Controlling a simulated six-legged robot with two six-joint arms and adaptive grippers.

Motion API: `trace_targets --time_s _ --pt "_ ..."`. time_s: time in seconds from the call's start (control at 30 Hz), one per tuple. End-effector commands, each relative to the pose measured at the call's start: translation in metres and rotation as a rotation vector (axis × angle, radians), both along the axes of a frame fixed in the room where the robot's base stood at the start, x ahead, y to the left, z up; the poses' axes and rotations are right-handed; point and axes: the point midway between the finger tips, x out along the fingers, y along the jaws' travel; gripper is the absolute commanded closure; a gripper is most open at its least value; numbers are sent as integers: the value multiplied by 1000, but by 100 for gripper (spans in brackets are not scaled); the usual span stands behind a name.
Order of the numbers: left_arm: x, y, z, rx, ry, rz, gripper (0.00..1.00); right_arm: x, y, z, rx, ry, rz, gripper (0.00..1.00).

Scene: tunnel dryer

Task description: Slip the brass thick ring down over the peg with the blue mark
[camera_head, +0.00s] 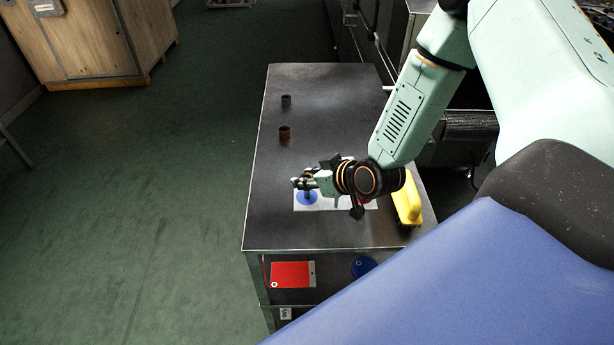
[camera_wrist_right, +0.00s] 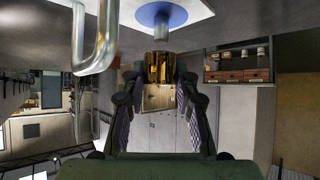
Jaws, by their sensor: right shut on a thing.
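My right gripper (camera_head: 304,183) is above the blue mark (camera_head: 307,198) on a white board (camera_head: 330,204) on the metal table. In the right wrist view the gripper (camera_wrist_right: 160,92) is shut on the brass thick ring (camera_wrist_right: 158,68), a shiny gold band. That view has the board (camera_wrist_right: 205,8) at the top, with the blue mark (camera_wrist_right: 149,15) and the grey peg (camera_wrist_right: 165,42) rising from it toward the ring. The ring is in line with the peg; I cannot tell whether it surrounds the peg's end. My left gripper is not in view.
A bent metal bar (camera_wrist_right: 108,35) stands beside the peg. A yellow object (camera_head: 407,203) is right of the board, and a red mark (camera_head: 366,199) is partly hidden. A dark grey cylinder (camera_head: 286,101) and a brown cylinder (camera_head: 284,132) stand farther back. The table's left side is clear.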

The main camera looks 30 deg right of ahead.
Motion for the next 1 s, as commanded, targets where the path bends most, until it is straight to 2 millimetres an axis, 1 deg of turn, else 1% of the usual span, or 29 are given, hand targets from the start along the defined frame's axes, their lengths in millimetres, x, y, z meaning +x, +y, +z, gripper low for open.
trace_targets --time_s 0.27,1.0 --pt "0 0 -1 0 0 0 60 0 0 -1 0 -1 -1 100" --pt "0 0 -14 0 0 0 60 0 0 -17 -1 -1 0 100"
